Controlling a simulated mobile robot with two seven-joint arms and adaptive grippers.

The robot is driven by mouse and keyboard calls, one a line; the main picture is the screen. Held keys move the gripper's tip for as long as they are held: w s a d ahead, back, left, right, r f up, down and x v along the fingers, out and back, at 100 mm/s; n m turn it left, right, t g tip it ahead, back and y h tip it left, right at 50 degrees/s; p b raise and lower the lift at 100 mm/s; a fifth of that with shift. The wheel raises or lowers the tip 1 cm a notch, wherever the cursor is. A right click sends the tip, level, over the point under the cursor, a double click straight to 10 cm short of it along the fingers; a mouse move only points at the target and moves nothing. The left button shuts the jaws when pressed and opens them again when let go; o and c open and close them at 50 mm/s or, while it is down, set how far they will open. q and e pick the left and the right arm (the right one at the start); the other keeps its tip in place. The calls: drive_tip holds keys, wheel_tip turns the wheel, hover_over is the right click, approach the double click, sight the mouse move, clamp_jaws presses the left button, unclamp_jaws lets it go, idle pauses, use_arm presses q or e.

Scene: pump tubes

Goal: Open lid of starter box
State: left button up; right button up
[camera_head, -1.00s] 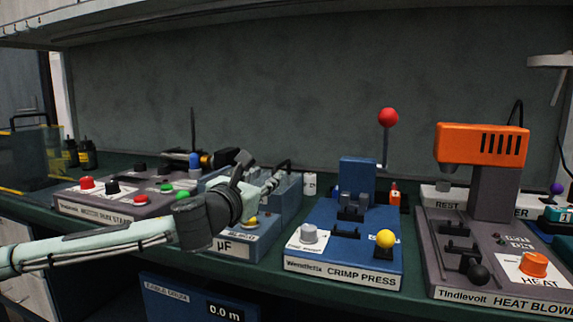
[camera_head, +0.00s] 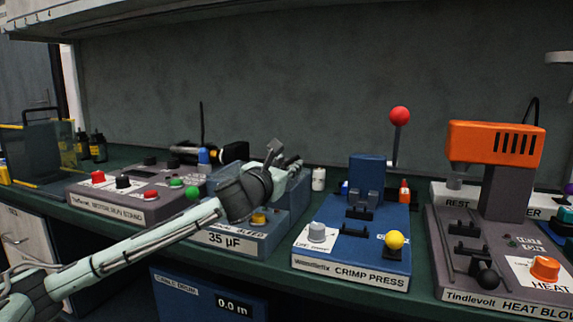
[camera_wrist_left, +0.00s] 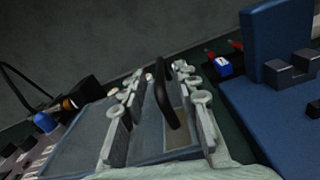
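A blue-grey box (camera_head: 237,239) labelled 35 µF, which I take as the starter box, stands between a motor run stand and a crimp press. My left gripper (camera_head: 289,167) is over its rear part and hides much of its top in the head view. In the left wrist view, the box top (camera_wrist_left: 80,136) has a dark curved handle (camera_wrist_left: 162,98). The left fingers (camera_wrist_left: 162,112) are apart, one on each side of the handle, with gaps showing. I cannot tell if a lid is raised. My right gripper is not in view.
The motor run stand (camera_head: 118,207) is left of the box. The blue crimp press (camera_head: 350,272) with a red-knobbed lever is close on its right, and an orange heat blower (camera_head: 494,145) is farther right. A small white bottle (camera_head: 318,179) stands behind the box.

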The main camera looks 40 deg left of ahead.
use_arm(q)
drive_tip(key=shift+c, duration=0.5)
clamp_jaws()
drive_tip(key=shift+r, duration=0.1)
